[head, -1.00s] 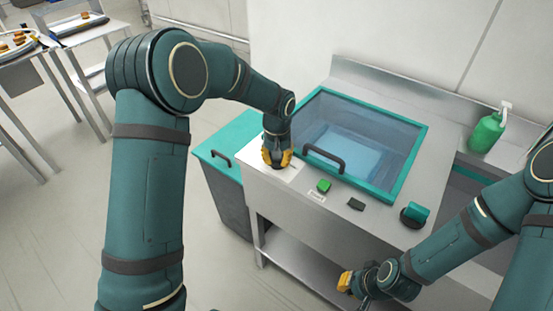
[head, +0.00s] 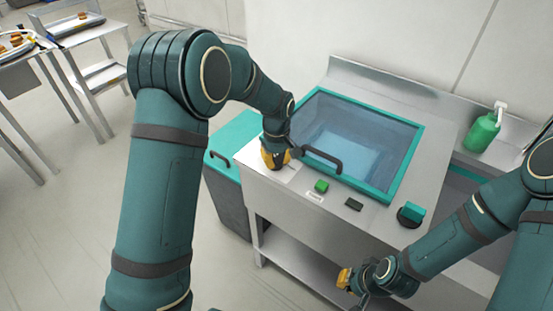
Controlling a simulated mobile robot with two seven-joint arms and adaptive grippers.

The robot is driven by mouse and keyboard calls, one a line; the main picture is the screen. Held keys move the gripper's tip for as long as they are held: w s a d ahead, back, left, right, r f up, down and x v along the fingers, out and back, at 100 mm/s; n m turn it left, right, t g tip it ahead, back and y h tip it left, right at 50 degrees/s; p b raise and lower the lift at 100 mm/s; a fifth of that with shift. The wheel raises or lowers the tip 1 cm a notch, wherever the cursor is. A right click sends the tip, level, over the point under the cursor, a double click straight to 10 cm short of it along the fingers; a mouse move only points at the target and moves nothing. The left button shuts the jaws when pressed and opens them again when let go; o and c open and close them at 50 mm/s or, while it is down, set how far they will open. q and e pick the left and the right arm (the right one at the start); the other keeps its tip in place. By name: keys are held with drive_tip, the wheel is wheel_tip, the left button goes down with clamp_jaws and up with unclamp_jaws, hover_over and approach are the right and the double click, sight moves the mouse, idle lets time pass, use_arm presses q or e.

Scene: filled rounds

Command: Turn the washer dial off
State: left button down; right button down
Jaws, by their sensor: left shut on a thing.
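The washer (head: 436,186) is a steel unit with a teal-framed glass lid (head: 357,140). A white plate (head: 290,175) lies on the left of its top. My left gripper (head: 275,160) points down over this plate, its yellow fingers shut on what seems to be the washer dial. The fingers hide the dial, so its pointer and setting cannot be seen. My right gripper (head: 345,279) hangs low in front of the washer, away from the controls. Its fingers are too small and turned to tell open from shut.
A green button (head: 321,186), a dark switch (head: 354,204) and a teal knob (head: 411,213) line the front edge. The black lid handle (head: 322,159) is close to my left gripper. A green bottle (head: 482,132) stands at right, a teal-lidded bin (head: 236,136) at left.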

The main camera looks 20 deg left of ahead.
sight(277, 160)
use_arm(q)
drive_tip(key=shift+f, duration=0.1)
idle(0.3)
drive_tip(key=c, duration=0.9)
unclamp_jaws()
wheel_tip(277, 160, up, 12)
